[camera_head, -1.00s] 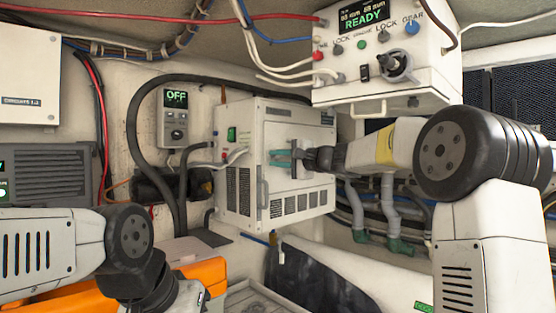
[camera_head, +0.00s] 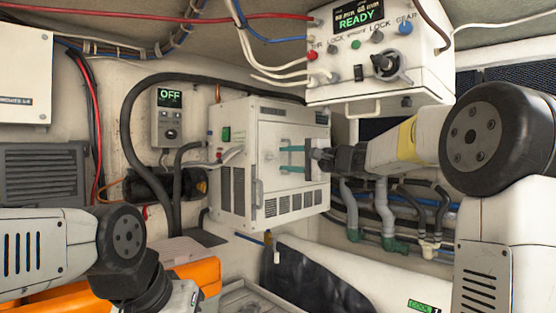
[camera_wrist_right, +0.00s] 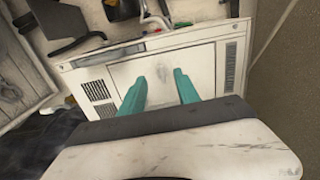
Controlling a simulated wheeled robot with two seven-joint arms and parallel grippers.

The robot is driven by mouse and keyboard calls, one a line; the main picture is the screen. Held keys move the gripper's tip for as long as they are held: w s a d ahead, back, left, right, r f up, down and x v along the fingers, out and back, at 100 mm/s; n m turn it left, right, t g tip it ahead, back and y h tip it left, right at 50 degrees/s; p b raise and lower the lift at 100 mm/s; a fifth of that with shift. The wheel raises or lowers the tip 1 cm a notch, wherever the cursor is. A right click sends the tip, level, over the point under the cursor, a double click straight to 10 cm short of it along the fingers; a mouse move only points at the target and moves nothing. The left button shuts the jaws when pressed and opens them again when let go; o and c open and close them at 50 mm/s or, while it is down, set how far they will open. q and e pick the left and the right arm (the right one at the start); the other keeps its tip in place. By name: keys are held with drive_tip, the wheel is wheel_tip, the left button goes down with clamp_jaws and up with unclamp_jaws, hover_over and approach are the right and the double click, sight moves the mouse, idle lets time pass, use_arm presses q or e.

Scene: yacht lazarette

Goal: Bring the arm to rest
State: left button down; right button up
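My right arm reaches in from the right in the head view. Its right gripper (camera_head: 290,160) has two teal fingers spread apart with nothing between them. It is in front of the white vented cabinet (camera_head: 238,180), pointing at its front face. In the right wrist view the two fingers (camera_wrist_right: 160,90) also stand apart, over the cabinet's pale panel (camera_wrist_right: 203,65); I cannot tell how big the gap to it is. My left arm (camera_head: 120,240) is bent at the lower left, and its fingers are not in view.
A white control box (camera_head: 380,75) reading READY hangs above the right arm. A grey box reading OFF (camera_head: 166,120) is on the wall. Pipes (camera_head: 387,220) run below the right forearm. An orange case (camera_head: 205,275) lies by the left arm.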

drive_tip(key=shift+s+d, duration=0.35)
drive_tip(key=s+d+f+n+g+h, duration=0.1)
drive_tip(key=s+f+n+g+h, duration=0.25)
drive_tip(key=s+f, duration=0.75)
drive_tip(key=s+d+f+n+g+h, duration=0.1)
drive_tip(key=s+f+n+g+h, duration=0.45)
drive_tip(key=s, duration=0.85)
drive_tip(key=s+d+f+t+h, duration=0.1)
drive_tip(key=s+d+f+t, duration=0.1)
drive_tip(key=s+d+f, duration=0.6)
wheel_tip(320, 180, down, 3)
drive_tip(key=shift+s+r+h, duration=0.15)
drive_tip(key=shift+s+h, duration=0.15)
drive_tip(key=shift+s, duration=0.6)
